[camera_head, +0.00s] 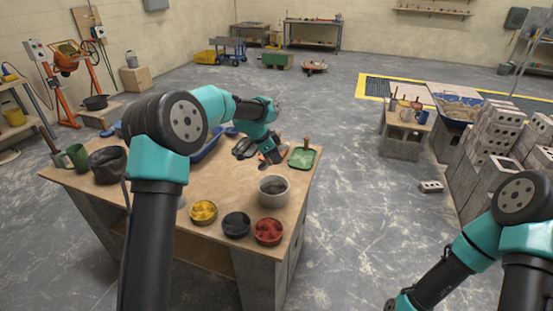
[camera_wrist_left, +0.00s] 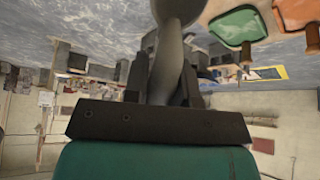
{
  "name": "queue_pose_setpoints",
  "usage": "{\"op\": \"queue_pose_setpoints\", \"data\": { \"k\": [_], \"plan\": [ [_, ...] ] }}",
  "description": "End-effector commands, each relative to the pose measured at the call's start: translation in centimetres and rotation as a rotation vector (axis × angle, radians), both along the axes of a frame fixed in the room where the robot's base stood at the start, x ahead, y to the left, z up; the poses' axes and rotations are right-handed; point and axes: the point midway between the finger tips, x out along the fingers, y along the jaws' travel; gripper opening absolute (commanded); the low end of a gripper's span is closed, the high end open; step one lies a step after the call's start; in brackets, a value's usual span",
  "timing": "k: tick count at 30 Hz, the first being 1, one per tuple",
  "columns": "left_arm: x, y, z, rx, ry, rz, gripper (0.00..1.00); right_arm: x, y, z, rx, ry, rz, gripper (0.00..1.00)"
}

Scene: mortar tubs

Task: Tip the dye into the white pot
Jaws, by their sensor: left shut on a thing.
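My left gripper (camera_head: 264,160) is over the far part of the wooden table, shut on a smooth grey tool (camera_wrist_left: 170,60). The tool's rounded end reaches the top edge of the left wrist view; any contents are hidden. The pale grey-white pot (camera_head: 273,191) stands upright on the table, nearer than the gripper, with a dark inside. In front of it are small bowls of yellow (camera_head: 203,212), black (camera_head: 236,225) and red (camera_head: 268,232) material. I cannot tell which is the dye. My right gripper is not in view.
A green float (camera_head: 301,158) with a brown handle lies right of the gripper. An orange float shows beside it in the left wrist view (camera_wrist_left: 299,13). Bare table (camera_head: 235,185) lies around the white pot.

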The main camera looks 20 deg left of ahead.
Motion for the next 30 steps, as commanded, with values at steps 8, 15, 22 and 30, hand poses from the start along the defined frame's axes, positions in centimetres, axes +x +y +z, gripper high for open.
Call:
{"op": "queue_pose_setpoints", "data": {
  "k": [8,15,22,30],
  "plan": [
    [0.03,0.02,0.04,0.003,0.001,0.001,0.00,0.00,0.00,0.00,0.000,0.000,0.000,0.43],
    [0.00,-0.01,0.06,0.026,0.013,-0.001,0.00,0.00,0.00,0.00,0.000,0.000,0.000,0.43],
    [-0.06,0.05,0.26,0.129,0.061,-0.003,0.00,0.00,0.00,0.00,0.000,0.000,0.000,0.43],
    [-0.19,0.36,0.53,0.324,0.154,-0.002,0.00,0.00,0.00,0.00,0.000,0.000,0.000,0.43]
  ]
}}
